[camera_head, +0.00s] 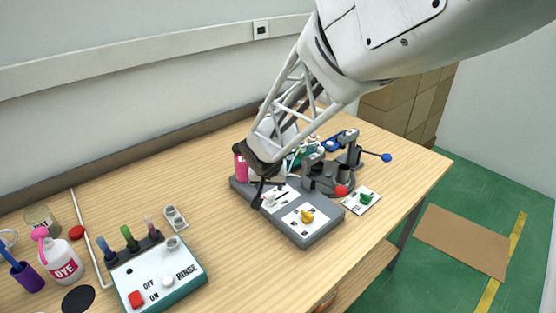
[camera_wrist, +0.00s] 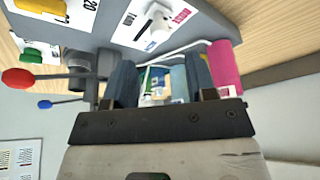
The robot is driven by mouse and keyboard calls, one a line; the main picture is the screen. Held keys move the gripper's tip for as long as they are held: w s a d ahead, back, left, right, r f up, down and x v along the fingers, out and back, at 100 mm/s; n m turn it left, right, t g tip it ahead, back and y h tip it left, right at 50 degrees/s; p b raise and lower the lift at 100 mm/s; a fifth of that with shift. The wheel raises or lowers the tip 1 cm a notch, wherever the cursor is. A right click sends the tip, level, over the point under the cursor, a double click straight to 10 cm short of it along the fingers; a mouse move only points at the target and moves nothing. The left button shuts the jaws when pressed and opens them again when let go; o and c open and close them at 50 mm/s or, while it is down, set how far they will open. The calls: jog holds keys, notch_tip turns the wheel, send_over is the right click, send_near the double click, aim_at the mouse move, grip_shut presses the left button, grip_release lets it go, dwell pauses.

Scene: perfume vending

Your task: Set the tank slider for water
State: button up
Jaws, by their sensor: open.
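A grey control box (camera_head: 318,234) stands on the table with white label plates on its top. One plate carries a white slider knob (camera_head: 269,200), partly hidden by my gripper in the head view. In the wrist view the slider knob (camera_wrist: 160,20) sits on a label with pink and blue marks; I cannot read which mark stands for water. My gripper (camera_head: 262,190) is just above the box, beside the slider. In the wrist view my gripper (camera_wrist: 160,85) is open, its fingers apart, with the slider beyond them and apart from them.
A yellow knob (camera_head: 307,215) is on the same box. A pink bottle (camera_head: 241,167) stands at the box's far left end. A grey device with a red-ended lever (camera_head: 341,190) and a blue-ended lever (camera_head: 386,157) stands behind. A teal-edged switch panel (camera_head: 160,279) is at front left.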

aim_at(271, 193)
jog(key=shift+x, duration=3.25)
grip_shut()
